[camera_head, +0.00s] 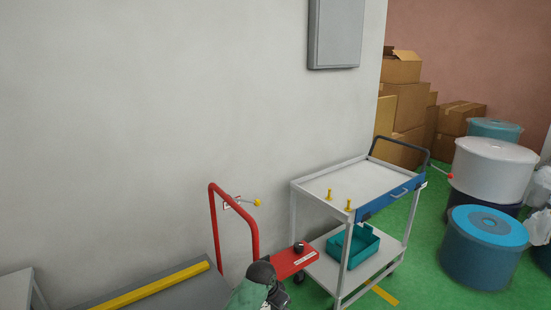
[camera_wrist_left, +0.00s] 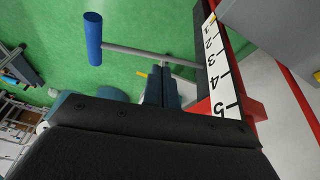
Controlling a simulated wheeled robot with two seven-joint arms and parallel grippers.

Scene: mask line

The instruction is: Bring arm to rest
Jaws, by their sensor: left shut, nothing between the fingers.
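My left gripper (camera_wrist_left: 163,88) shows in the left wrist view as two dark fingers side by side, shut and empty. Beyond the fingertips lies green floor. A grey rod with a blue cylindrical end (camera_wrist_left: 93,38) runs above the fingers in the picture; I cannot tell how far from them. A white strip numbered along its length (camera_wrist_left: 217,65) lies to their right. In the head view part of my arm (camera_head: 262,272) shows at the bottom edge, in front of the red trolley; the fingers cannot be made out there. My right gripper is in neither view.
A red trolley (camera_head: 213,225) stands by the wall. Right of it is a white cart (camera_head: 305,182) with two yellow pegs on top and a teal bin (camera_head: 365,245) below. A grey table (camera_head: 205,290) with a yellow bar is at lower left. Drums (camera_head: 480,262) and boxes stand right.

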